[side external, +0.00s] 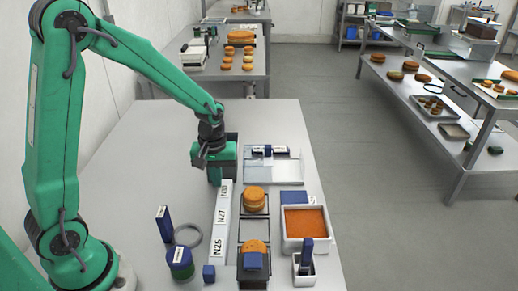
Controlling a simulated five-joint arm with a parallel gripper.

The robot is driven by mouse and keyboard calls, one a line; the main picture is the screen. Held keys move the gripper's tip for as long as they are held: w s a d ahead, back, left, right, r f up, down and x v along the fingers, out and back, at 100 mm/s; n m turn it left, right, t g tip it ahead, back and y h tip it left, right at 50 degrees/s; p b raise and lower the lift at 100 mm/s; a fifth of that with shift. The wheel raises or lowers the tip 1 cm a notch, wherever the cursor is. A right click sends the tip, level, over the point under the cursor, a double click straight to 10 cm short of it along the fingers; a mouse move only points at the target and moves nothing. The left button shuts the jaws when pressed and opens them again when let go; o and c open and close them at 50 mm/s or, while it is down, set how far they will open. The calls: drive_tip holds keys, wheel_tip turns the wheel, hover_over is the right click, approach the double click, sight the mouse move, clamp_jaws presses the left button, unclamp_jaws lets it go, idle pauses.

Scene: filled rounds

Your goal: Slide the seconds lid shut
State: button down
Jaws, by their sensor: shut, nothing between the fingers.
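A shallow pale bin (286,173) near the far end of the bench looks like the seconds bin; I cannot read its label. A clear panel (257,165), seemingly its lid, covers the left part, and the right part looks open. A dark blue bar with white labels (266,151) stands at the bin's back edge. My gripper (216,178) is shut and empty, just left of the bin and low over the bench. Its fingertips are hard to make out, and I cannot tell whether it touches the lid.
A white strip (220,218) with number labels runs in front of my gripper. Round cakes (254,200) stand on a dark rack, with more cakes (254,247) nearer. A white tray of orange crumbs (306,222) is at right. A grey ring (187,235) and blue items lie front left.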

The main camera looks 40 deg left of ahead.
drive_tip(key=shift+s+d, duration=2.9)
drive_tip(key=shift+d, duration=0.05)
drive_tip(key=shift+s, duration=0.1)
drive_tip(key=shift+s+d, duration=3.05)
drive_tip(key=shift+d, duration=0.05)
drive_tip(key=c, duration=2.2)
unclamp_jaws()
drive_tip(key=shift+c, duration=1.8)
unclamp_jaws()
drive_tip(key=shift+r, duration=0.1)
wheel_tip(320, 180, up, 7)
